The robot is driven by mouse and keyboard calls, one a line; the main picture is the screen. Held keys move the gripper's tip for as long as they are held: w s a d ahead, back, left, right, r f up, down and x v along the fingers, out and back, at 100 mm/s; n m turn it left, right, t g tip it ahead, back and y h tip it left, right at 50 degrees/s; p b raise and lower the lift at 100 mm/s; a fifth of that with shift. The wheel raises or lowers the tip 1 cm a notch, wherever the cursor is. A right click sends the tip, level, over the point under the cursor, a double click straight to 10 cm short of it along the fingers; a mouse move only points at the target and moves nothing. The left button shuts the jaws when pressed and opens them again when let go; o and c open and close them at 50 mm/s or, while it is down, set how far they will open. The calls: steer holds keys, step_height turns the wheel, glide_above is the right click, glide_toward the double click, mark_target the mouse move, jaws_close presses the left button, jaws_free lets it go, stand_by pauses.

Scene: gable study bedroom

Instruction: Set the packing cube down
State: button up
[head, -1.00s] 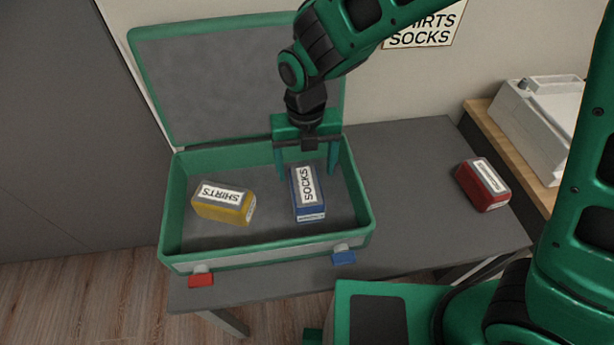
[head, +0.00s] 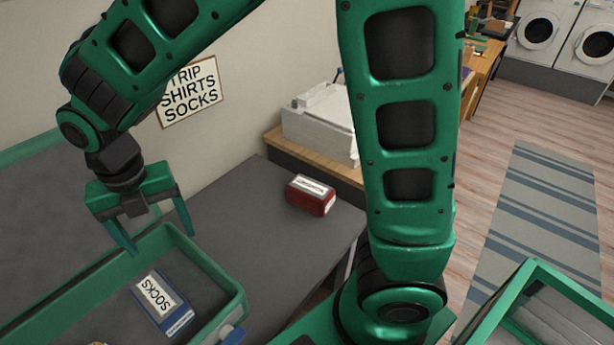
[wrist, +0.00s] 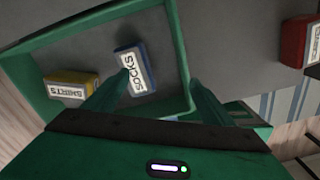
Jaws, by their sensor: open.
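A blue packing cube labelled SOCKS (head: 162,303) lies in the right part of the open green suitcase (head: 226,302); it also shows in the wrist view (wrist: 134,71). A yellow cube labelled SHIRTS (wrist: 70,88) lies in the same suitcase, to the left in the wrist view. A red cube (head: 311,195) lies on the grey table outside the suitcase; its label is too small to read. My gripper (head: 163,242) is open and empty, above the suitcase and apart from the blue cube.
The grey table (head: 268,245) is bare between suitcase and red cube. A white machine (head: 320,125) stands on a wooden ledge behind. A sign (head: 190,92) on the wall reads TRIP, SHIRTS, SOCKS. A green-framed bin (head: 545,310) stands at lower right.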

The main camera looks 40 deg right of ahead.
steer(key=s+d+r+m, duration=0.1)
steer(key=d+r+m, duration=0.1)
steer(key=d+m, duration=0.9)
steer(key=s+d+r+m, duration=0.1)
steer(key=d+r+m, duration=0.2)
steer(key=d+m, duration=0.75)
steer(key=s+d+m, duration=1.5)
steer(key=d+m, duration=0.2)
steer(key=m, duration=0.2)
steer(key=shift+s+d, duration=0.15)
steer(key=shift+s, duration=0.15)
steer(key=shift+w+f, duration=0.3)
steer(key=shift+w, duration=0.3)
